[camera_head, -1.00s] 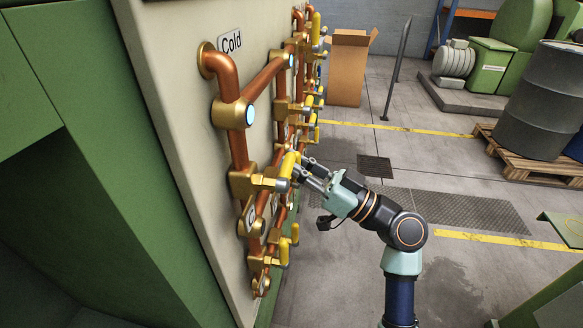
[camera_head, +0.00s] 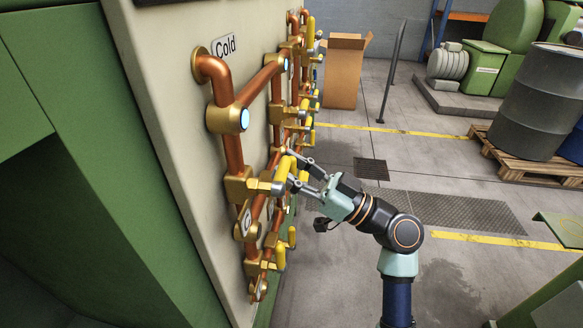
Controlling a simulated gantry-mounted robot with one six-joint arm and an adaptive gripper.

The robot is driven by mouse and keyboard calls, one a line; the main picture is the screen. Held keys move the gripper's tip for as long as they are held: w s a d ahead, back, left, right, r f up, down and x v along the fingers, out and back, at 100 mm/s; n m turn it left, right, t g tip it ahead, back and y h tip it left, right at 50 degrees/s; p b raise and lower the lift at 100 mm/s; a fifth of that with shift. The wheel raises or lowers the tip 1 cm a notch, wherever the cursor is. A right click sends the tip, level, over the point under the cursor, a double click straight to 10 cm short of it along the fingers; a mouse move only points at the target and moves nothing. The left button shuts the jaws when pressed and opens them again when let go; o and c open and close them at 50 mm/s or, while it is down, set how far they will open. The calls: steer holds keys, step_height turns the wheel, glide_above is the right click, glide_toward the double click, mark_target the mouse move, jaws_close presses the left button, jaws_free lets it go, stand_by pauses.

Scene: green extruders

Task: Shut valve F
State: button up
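Copper pipes with brass valves (camera_head: 240,184) and yellow lever handles run along the pale panel (camera_head: 160,60). I cannot read which valve is marked F. My gripper (camera_head: 293,169) is at the near valve's yellow handle (camera_head: 284,168), which stands slantwise at the end of its brass body. The two fingers are spread apart, one above and one below, with their tips beside the handle. I cannot tell whether they touch it. A small label plate (camera_head: 246,222) hangs lower on the pipe, its letter unclear.
More yellow handles (camera_head: 281,256) sit below and several behind along the panel. A cardboard box (camera_head: 344,75), a metal post (camera_head: 392,75) and a drum on a pallet (camera_head: 540,105) stand farther back.

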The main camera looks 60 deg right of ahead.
steer(key=v, duration=1.2)
steer(key=shift+r, duration=0.1)
